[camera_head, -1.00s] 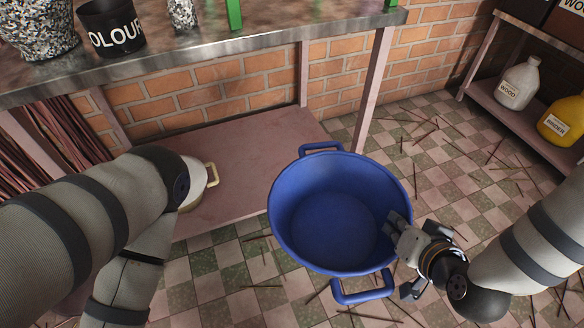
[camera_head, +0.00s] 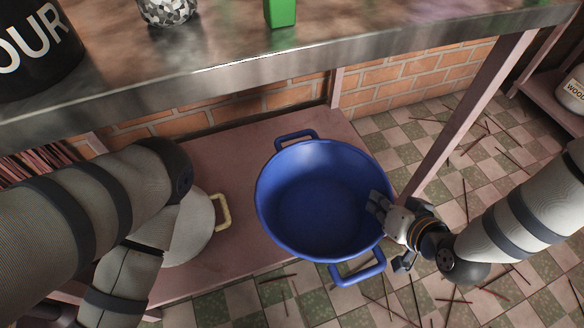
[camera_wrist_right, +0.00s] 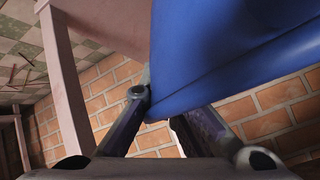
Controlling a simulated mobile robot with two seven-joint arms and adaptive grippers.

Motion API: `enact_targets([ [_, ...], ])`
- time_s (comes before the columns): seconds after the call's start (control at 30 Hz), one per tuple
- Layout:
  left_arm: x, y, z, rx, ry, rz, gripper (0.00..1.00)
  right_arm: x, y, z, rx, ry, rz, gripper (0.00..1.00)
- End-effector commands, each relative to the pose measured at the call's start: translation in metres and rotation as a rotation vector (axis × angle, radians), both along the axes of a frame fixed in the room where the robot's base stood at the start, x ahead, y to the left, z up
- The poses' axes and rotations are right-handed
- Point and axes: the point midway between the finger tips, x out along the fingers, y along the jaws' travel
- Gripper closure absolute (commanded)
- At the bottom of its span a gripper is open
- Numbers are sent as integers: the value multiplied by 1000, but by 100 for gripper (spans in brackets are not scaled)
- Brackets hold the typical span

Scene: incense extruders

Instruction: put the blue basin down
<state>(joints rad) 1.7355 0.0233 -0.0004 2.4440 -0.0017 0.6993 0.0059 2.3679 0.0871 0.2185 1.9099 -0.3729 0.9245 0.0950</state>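The blue basin (camera_head: 312,205) is wide, round and empty, with a loop handle at its back and one at its front. In the head view it appears over the pink lower shelf (camera_head: 225,155) under the workbench, with its front handle over the floor beyond the shelf's edge. I cannot tell whether its bottom touches the shelf. My right gripper (camera_head: 388,217) is shut on the basin's right rim, with fingers on both sides of the wall. The basin's blue wall (camera_wrist_right: 225,50) fills much of the right wrist view. My left gripper is out of view.
A pale pot (camera_head: 190,228) with a cream handle sits on the shelf left of the basin, partly behind my left arm. The workbench top (camera_head: 345,45) overhangs the shelf. A table leg (camera_head: 470,115) stands right of the basin. Thin sticks litter the checkered floor.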

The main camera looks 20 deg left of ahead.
Motion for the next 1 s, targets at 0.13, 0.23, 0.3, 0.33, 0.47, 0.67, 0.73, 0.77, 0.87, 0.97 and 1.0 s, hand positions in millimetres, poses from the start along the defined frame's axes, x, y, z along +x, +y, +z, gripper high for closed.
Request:
enact_targets([
  [0.13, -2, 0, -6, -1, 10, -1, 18, 13, 1, -8, 0, -2, -1, 100],
  [0.23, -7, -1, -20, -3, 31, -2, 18, 42, 4, -26, 0, -2, -1, 100],
  [0.3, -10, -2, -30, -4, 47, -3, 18, 65, 7, -38, 1, 0, -1, 100],
  [0.33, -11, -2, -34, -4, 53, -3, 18, 74, 8, -43, 0, 1, -1, 100],
  [0.47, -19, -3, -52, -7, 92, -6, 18, 106, 11, -72, 0, 6, -2, 100],
  [0.67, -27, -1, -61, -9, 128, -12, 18, 130, 14, -93, 1, 1, -1, 100],
  [0.73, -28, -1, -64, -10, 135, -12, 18, 134, 14, -97, 1, 2, -1, 100],
  [0.77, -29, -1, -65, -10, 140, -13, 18, 137, 14, -101, 1, 1, -1, 100],
  [0.87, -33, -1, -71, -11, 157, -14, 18, 139, 14, -120, 1, 5, -2, 100],
  [0.97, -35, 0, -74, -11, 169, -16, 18, 139, 15, -134, 1, 3, -1, 100],
  [1.0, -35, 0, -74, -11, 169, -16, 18, 140, 15, -133, 1, 1, -1, 100],
])
